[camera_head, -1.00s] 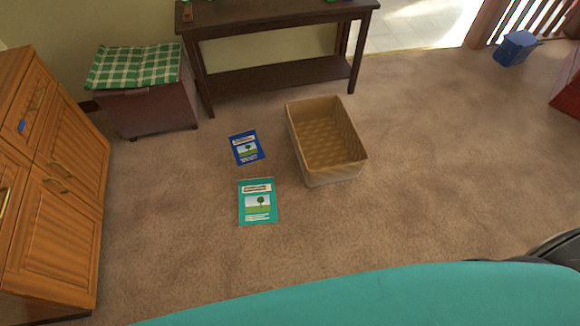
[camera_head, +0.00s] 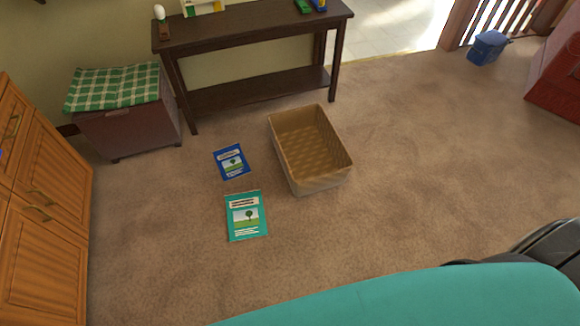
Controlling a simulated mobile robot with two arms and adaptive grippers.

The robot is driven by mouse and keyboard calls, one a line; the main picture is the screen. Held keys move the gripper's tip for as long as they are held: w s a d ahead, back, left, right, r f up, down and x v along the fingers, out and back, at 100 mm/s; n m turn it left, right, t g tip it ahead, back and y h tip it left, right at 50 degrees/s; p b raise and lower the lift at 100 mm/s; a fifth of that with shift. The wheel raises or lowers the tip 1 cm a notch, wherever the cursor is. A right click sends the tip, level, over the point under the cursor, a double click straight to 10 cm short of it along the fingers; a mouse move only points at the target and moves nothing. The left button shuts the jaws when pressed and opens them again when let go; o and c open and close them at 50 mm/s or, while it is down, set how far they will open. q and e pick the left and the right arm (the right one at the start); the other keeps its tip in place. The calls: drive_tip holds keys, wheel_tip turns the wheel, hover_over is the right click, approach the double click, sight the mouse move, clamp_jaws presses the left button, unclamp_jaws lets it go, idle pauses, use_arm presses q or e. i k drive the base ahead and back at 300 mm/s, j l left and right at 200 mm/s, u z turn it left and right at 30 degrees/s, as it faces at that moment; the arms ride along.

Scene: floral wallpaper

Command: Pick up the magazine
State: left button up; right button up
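Two flat printed covers lie on the carpet left of a basket, and I cannot tell which one is the magazine. The larger teal magazine-like item (camera_head: 246,216) is nearer to me and shows a tree picture. The smaller blue magazine-like item (camera_head: 231,161) lies just beyond it with a similar tree picture. Both lie flat and apart from each other. Neither of my grippers shows in the head view.
An open wicker basket (camera_head: 337,177) stands right of the two covers. A dark console table (camera_head: 250,33) stands behind. A chest (camera_head: 130,131) with a green checked cloth (camera_head: 112,88) and a wooden cabinet (camera_head: 45,250) are at left. A blue bin (camera_head: 487,48) is far right. Carpet right of the basket is clear.

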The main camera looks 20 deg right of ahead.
sight(245, 216)
drive_tip(key=i+j+z, duration=0.1)
drive_tip(key=z, duration=0.95)
drive_tip(key=i+j+z, duration=0.15)
drive_tip(key=j+z, duration=0.25)
drive_tip(key=j, duration=0.15)
drive_tip(key=j+z, duration=0.8)
drive_tip(key=j, duration=0.3)
